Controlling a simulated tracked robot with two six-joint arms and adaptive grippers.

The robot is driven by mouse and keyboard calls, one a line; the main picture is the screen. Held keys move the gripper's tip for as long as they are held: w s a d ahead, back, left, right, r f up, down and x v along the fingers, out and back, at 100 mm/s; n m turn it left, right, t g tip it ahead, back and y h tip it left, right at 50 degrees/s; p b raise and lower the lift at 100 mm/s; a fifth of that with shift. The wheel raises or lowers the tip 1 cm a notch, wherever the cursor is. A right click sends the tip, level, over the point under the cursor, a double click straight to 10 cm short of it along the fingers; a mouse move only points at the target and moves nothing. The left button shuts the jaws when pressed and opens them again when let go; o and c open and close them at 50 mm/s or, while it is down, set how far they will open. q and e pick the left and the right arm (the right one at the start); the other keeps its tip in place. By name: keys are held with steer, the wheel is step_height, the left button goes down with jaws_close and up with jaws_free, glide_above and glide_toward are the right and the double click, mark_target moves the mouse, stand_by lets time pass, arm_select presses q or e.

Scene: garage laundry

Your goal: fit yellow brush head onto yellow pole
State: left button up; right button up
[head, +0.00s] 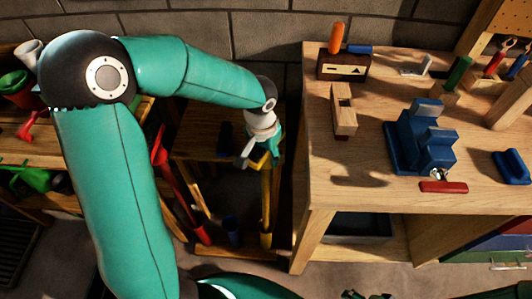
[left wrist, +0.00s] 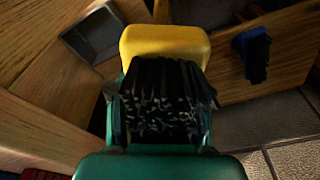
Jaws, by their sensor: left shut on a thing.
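My left gripper (head: 260,150) is over the wooden rack and is shut on the yellow brush head (head: 264,161). In the left wrist view the yellow brush head (left wrist: 165,42) has black bristles (left wrist: 165,95) facing the camera, between my fingers. The yellow pole (head: 266,205) stands upright in the rack, directly below the brush head in the head view. Whether the brush head touches or sits on the pole top cannot be told; the gripper and brush head hide the joint. My right gripper is not recognisable in either view.
A red pole (head: 172,185) leans at the rack's left side. A blue brush (left wrist: 254,55) shows in the left wrist view. The workbench (head: 312,205) with a blue vise (head: 425,140) stands close on the right. Shelves with pots (head: 18,85) are at the left.

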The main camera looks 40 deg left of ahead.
arm_select(q)
steer(key=shift+f+b, duration=0.4)
steer(key=shift+f, duration=0.05)
steer(key=o, duration=1.3)
steer(key=shift+c, duration=0.2)
